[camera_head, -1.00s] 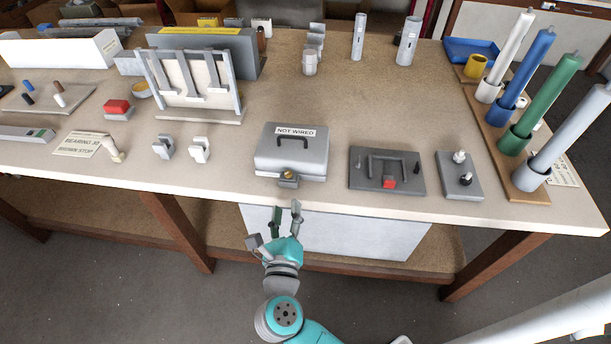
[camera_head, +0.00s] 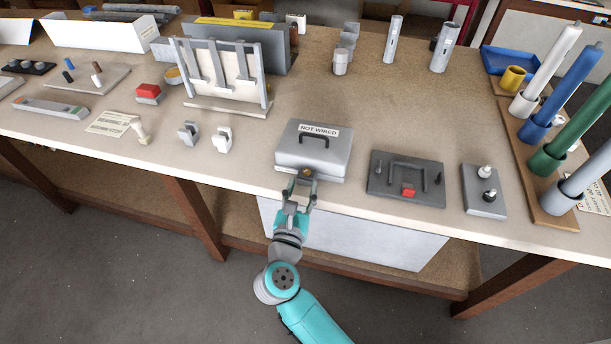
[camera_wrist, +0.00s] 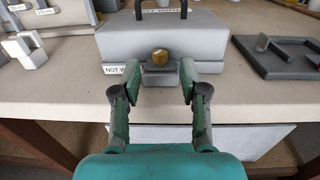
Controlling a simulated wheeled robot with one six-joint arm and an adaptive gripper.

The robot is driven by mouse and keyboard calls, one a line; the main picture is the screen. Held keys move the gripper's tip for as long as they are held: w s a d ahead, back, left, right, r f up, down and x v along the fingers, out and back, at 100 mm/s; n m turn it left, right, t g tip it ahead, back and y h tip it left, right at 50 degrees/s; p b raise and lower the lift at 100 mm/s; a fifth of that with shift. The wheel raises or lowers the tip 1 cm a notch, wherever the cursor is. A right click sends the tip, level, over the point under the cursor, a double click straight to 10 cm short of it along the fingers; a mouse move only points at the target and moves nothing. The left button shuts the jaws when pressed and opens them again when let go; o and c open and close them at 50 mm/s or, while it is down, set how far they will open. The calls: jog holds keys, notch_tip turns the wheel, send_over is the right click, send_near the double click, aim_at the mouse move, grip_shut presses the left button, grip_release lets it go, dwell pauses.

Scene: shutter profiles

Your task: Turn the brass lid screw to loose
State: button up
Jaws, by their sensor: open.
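The grey metal box (camera_head: 312,150) with a black handle and a "NOT WIRED" label sits near the front edge of the bench. Its brass lid screw (camera_wrist: 160,55) shows on the front of the box in the wrist view, between my fingertips in the picture. In the head view the screw (camera_head: 307,174) is small and partly screened by my gripper. My gripper (camera_head: 301,186) is open at the front of the box, its fingers to either side of the screw. In the wrist view my gripper (camera_wrist: 159,82) holds nothing, and I cannot tell whether a finger touches the box.
A dark plate (camera_head: 405,180) with a red block lies right of the box, and a grey plate with two knobs (camera_head: 484,190) beyond it. Small white and grey clips (camera_head: 222,140) stand to the left. Bench behind the box is clear.

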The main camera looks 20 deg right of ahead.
aim_at(306, 173)
jog(key=shift+x, duration=1.9)
grip_shut()
